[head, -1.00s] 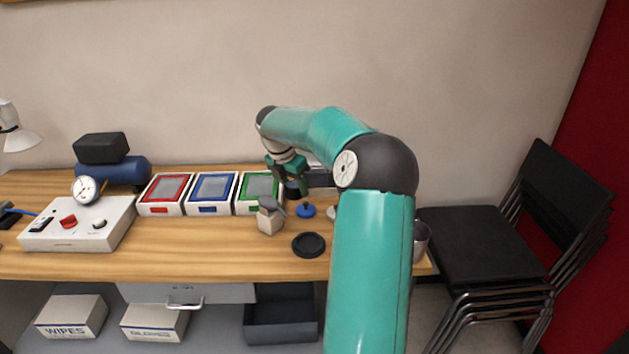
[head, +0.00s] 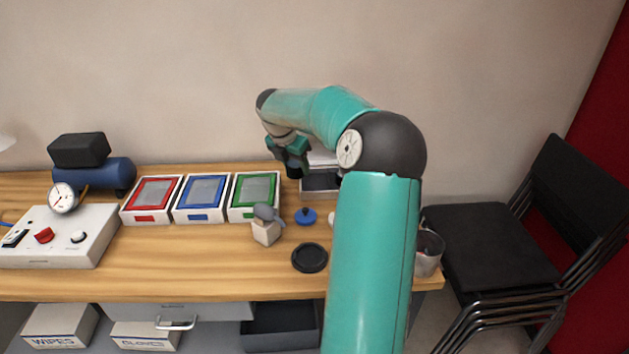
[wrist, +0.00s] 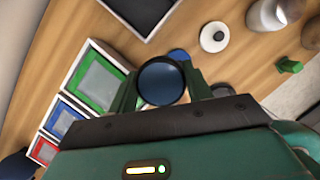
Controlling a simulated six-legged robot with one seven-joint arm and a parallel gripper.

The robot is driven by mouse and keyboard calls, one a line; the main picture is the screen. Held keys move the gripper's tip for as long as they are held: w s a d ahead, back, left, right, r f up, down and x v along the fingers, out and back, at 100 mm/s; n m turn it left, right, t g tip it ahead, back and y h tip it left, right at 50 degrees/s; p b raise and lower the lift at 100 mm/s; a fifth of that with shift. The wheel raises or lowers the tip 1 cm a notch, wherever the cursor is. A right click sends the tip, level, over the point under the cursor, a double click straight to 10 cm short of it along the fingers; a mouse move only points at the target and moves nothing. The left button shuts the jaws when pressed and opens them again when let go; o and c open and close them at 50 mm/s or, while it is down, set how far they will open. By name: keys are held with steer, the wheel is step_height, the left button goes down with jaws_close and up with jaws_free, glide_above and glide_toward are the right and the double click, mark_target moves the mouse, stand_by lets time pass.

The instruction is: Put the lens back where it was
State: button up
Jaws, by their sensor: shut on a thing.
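My gripper (wrist: 162,92) is shut on the lens (wrist: 160,82), a round black ring with dark blue glass, held between the two green fingers. In the head view my gripper (head: 292,160) is over the back of the bench, right of the green-framed tray; the dark lens (head: 293,172) shows only in small part below it. The lens's earlier place cannot be told from these frames. A flat black round dish (head: 309,257) lies near the front of the bench. A small blue knobbed piece (head: 305,216) stands behind it.
Red (head: 151,198), blue (head: 201,197) and green (head: 254,195) framed trays stand in a row at the back. A small beige block with a grey top (head: 265,226) stands before them. A cup (head: 427,252) is at the right edge. My arm hides part of the bench's right.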

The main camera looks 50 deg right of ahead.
glide_toward(317, 182)
steer(key=shift+d+x, duration=0.25)
steer(key=shift+x, duration=0.9)
steer(key=shift+w+d+f, duration=0.1)
steer(key=shift+d+f, duration=0.25)
steer(key=shift+f, duration=1.45)
steer(key=o, duration=0.9)
steer(key=shift+f, duration=0.15)
